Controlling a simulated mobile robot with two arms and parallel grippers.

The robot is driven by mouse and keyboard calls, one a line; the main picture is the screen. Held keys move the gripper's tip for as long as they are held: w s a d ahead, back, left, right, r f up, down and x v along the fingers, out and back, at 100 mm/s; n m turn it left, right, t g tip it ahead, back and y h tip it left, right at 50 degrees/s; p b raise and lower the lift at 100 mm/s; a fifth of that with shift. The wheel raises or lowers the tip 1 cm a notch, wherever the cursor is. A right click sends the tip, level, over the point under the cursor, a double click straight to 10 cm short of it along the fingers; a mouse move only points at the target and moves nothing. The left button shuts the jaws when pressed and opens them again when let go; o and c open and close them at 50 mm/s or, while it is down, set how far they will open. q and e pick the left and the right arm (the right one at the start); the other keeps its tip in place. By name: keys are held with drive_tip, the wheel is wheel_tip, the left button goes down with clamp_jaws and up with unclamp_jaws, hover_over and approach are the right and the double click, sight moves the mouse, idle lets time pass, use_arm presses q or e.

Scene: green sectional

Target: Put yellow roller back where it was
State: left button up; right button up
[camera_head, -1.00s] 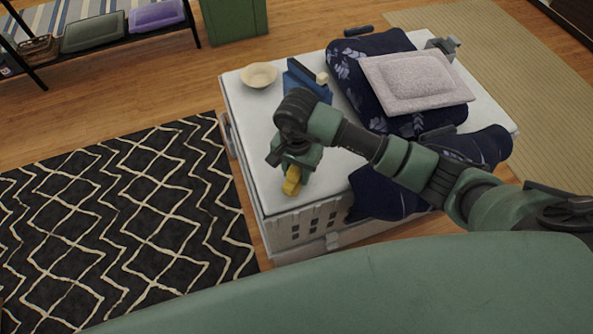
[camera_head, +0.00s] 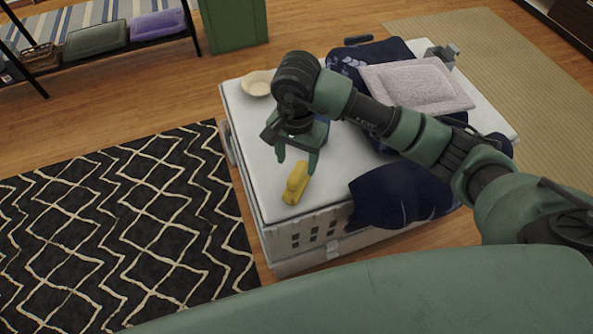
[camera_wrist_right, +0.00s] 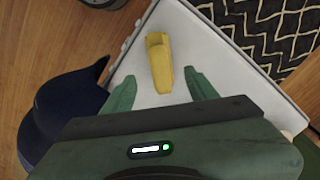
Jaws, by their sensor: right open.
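The yellow roller (camera_head: 296,183) lies on the white top of a crate-like box (camera_head: 262,180), near its front left corner. It also shows in the right wrist view (camera_wrist_right: 159,62), ahead of the fingertips and between their lines. My right gripper (camera_head: 297,163) is open and empty, just above and behind the roller in the head view, with its fingers apart. In the right wrist view its two green fingers (camera_wrist_right: 160,88) are spread, and the roller appears apart from both. My left gripper is not in view.
A cream bowl (camera_head: 258,82) stands on the far left of the box top. Dark blue patterned cloth (camera_head: 400,195) and a pale cushion (camera_head: 415,84) cover its right side. A patterned black rug (camera_head: 110,220) lies on the floor to the left.

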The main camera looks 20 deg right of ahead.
drive_tip(key=shift+r, duration=1.3)
